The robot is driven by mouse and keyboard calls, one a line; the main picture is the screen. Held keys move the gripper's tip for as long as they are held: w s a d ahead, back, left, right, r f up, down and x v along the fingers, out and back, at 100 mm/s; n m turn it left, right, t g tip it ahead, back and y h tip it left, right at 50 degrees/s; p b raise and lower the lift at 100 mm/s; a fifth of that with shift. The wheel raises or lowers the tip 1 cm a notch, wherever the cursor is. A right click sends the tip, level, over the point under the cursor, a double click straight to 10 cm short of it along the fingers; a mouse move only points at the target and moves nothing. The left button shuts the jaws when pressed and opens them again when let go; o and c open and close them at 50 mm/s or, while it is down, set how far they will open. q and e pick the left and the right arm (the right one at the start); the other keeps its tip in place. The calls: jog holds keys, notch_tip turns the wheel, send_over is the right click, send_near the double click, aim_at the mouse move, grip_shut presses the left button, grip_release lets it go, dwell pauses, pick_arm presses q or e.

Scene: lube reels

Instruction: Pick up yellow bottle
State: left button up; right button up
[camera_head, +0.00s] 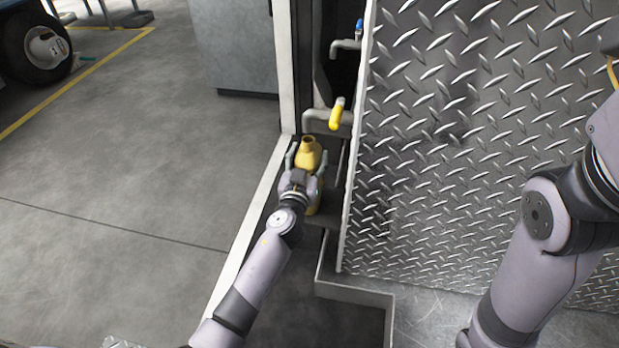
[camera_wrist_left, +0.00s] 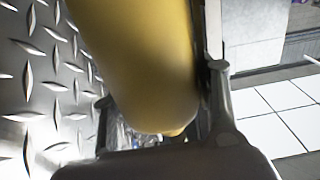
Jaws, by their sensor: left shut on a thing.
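The yellow bottle (camera_head: 308,155) stands in the narrow bay beside the diamond-plate panel in the head view, its open neck facing up. My left gripper (camera_head: 306,166) is shut on it, with one finger on each side of its body. In the left wrist view the yellow bottle (camera_wrist_left: 140,60) fills the middle, between the fingers of the left gripper (camera_wrist_left: 160,110). The gripper and wrist hide part of the bottle in the head view. Whether its base rests on something cannot be told. My right arm shows at the right, but its gripper is out of view.
A tap with a yellow handle (camera_head: 337,113) sticks out just above the bottle. A tap with a blue handle (camera_head: 358,30) is farther back. The diamond-plate panel (camera_head: 480,130) stands close on the right. A white post (camera_head: 283,60) borders the left. Open floor (camera_head: 110,190) lies beyond it.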

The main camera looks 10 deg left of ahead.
pick_arm(q)
grip_shut()
jog(key=shift+r, duration=0.15)
jog(key=shift+r, duration=0.1)
